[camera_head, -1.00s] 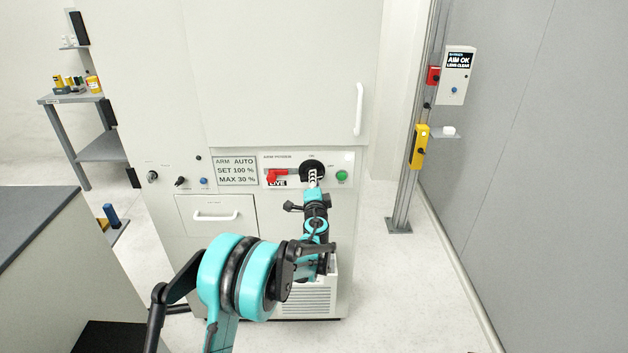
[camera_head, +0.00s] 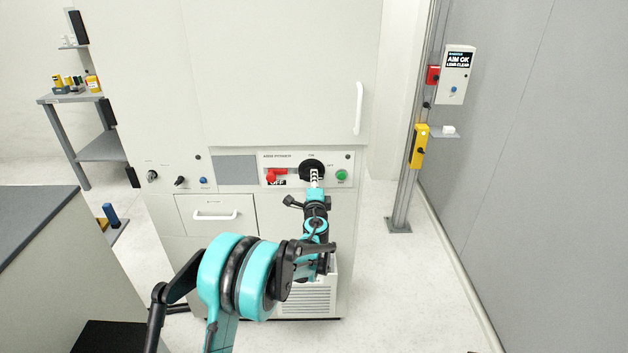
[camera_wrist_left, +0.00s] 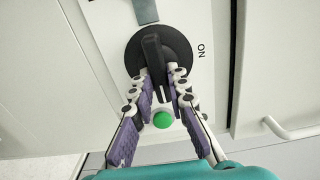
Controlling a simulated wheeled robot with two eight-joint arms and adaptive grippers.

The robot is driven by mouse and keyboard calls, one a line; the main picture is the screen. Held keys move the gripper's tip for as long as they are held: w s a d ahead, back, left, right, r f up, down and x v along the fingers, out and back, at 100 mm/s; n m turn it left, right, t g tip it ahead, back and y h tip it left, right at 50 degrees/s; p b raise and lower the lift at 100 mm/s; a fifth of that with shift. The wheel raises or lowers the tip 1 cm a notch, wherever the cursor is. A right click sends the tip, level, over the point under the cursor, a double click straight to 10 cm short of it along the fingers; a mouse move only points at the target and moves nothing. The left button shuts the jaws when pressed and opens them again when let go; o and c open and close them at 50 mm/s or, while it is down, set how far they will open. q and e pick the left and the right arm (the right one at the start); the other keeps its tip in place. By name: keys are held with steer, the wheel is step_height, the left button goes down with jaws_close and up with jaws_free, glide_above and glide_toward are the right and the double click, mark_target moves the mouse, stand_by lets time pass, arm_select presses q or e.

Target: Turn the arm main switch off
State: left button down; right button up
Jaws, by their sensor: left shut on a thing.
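The arm main switch is a black rotary knob (camera_head: 311,170) on the ARM POWER panel (camera_head: 270,158) of the white cabinet. In the left wrist view the knob (camera_wrist_left: 155,60) has a raised bar handle with a white mark at its end, on the side of the green button (camera_wrist_left: 163,119). "ON" is printed to one side. My left gripper (camera_head: 314,178) is shut on the knob handle; in the wrist view its fingers (camera_wrist_left: 161,86) sit on both sides of the bar. A small label (camera_head: 277,183) below the red part (camera_head: 277,174) seems to read OFF. My right gripper is out of view.
The grey display (camera_head: 237,170) left of the panel is blank. A drawer with a white handle (camera_head: 215,216) lies below it. A post (camera_head: 414,150) with a yellow box (camera_head: 419,146) stands at the right. A dark-topped bench (camera_head: 38,222) stands at left; the floor between cabinet and right wall is clear.

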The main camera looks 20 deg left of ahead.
arm_select(q)
steer(key=c, duration=1.5)
jaws_free()
steer(key=v, duration=1.2)
